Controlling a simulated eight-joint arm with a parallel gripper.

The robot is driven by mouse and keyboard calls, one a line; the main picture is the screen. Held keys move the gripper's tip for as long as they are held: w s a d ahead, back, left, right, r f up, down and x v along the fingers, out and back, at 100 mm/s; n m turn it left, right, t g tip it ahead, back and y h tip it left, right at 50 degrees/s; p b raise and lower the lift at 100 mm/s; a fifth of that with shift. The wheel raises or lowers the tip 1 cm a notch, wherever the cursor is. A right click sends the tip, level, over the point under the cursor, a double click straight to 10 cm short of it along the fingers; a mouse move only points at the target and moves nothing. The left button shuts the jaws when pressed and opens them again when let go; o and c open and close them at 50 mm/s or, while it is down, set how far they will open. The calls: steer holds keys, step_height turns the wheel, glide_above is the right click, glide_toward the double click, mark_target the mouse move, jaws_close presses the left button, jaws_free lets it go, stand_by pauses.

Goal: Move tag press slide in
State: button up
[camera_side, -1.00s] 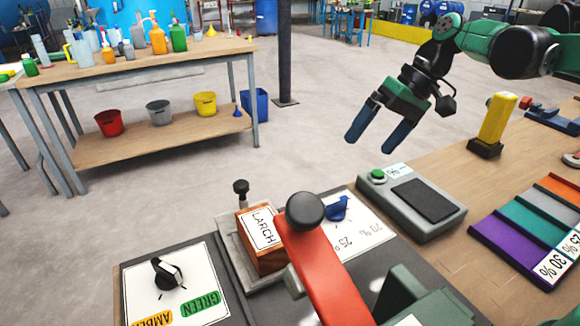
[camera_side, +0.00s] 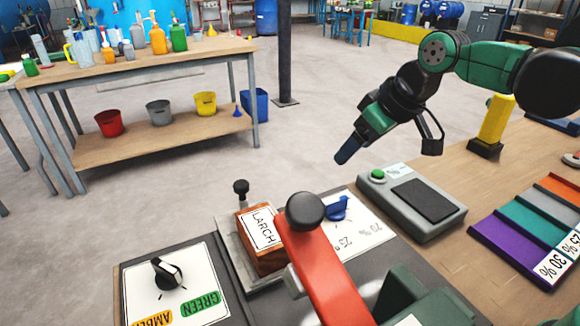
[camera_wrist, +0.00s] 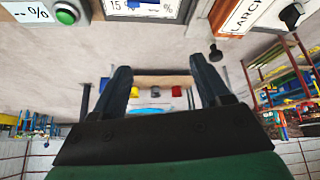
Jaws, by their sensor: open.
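The wooden block labelled LARCH (camera_side: 262,240) sits on a metal slide plate (camera_side: 228,243) with a black knob (camera_side: 240,188) at its far end. A red lever (camera_side: 325,270) with a black ball end stands in front, hiding part of the plate. My gripper (camera_side: 347,150) is in the air above and right of the block, apart from everything. In the wrist view my gripper (camera_wrist: 160,80) is open and empty, its two dark fingers apart. The LARCH label (camera_wrist: 255,12) shows at the top right there. No separate tag can be made out.
A blue pointer (camera_side: 337,208) sits on a percent dial card. A grey box with a green button (camera_side: 378,175) stands right of it. A black selector knob (camera_side: 168,272) is on the AMBER/GREEN panel. Coloured strips (camera_side: 520,235) and a yellow post (camera_side: 496,120) are at right.

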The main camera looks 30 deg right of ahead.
steer(key=w+a+f+n+g+y, duration=0.1)
steer(key=w+a+n+g, duration=0.15)
steer(key=w+a, duration=0.45)
steer(key=n, duration=0.3)
glide_above(242, 184)
steer(key=s+d, duration=0.2)
step_height(242, 184, down, 4)
steer(key=r, duration=0.1)
steer(key=shift+y, duration=0.4)
steer(key=shift+x, duration=3.25)
jaws_close()
